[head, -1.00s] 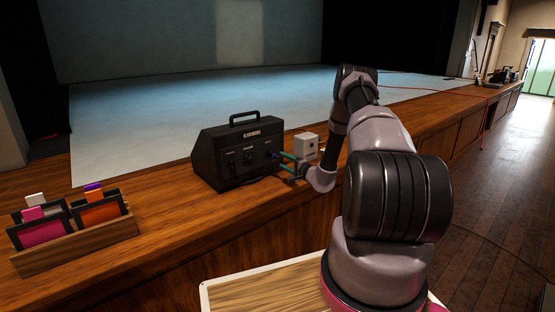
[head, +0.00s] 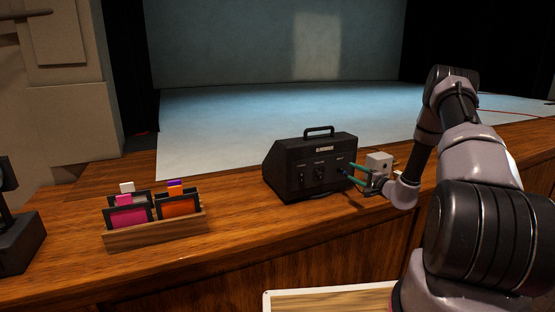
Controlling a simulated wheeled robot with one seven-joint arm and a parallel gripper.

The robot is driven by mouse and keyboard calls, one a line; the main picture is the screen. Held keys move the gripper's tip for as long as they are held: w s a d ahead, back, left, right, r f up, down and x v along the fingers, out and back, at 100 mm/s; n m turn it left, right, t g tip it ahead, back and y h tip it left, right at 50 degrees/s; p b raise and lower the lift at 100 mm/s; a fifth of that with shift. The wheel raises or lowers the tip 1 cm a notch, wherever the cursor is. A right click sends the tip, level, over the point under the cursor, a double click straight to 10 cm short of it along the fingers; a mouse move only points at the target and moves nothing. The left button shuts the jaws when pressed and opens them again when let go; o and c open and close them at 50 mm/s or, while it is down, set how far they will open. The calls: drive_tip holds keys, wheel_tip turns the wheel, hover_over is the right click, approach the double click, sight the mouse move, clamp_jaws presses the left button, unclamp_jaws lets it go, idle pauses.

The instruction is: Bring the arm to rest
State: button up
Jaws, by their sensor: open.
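My gripper (head: 352,173) is at the right side of a black box with a handle and front knobs (head: 312,166). Its two green-tipped fingers are apart and point left at the right end of the box's front. I see nothing held between them. Whether the fingertips touch the box I cannot tell. My arm reaches in from the right of the picture, bent, with its wrist low over the wooden desk (head: 250,228).
A small pale box (head: 379,161) stands just behind my gripper. A wooden rack (head: 155,233) holds framed colour cards at the left. A dark object (head: 17,235) stands at the far left edge. A light-rimmed board (head: 330,300) lies below. Desk between rack and black box is clear.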

drive_tip(key=s+a+r+n+g+y, duration=0.2)
drive_tip(key=a+r, duration=0.3)
drive_tip(key=r, duration=0.2)
drive_tip(key=s+a+r+n+g+y, duration=0.2)
drive_tip(key=a+r+g+y, duration=0.1)
drive_tip(key=a+r, duration=0.3)
drive_tip(key=s+a+r+n+g+h, duration=0.1)
drive_tip(key=s+a+r+n+g, duration=0.25)
drive_tip(key=s+r, duration=0.5)
drive_tip(key=s+a+r+n+g+h, duration=0.2)
drive_tip(key=s+a+r+g, duration=0.25)
drive_tip(key=s+r, duration=0.35)
drive_tip(key=s+d+r+t+h, duration=0.2)
drive_tip(key=s+d+r+h, duration=0.1)
drive_tip(key=s, duration=0.8)
drive_tip(key=s+d+r+m+t+h, duration=0.1)
drive_tip(key=s+d+r+t+h, duration=0.1)
drive_tip(key=s, duration=0.9)
drive_tip(key=d+r+h, duration=0.1)
drive_tip(key=r+h, duration=0.1)
drive_tip(key=h, duration=0.1)
drive_tip(key=shift+s, duration=0.4)
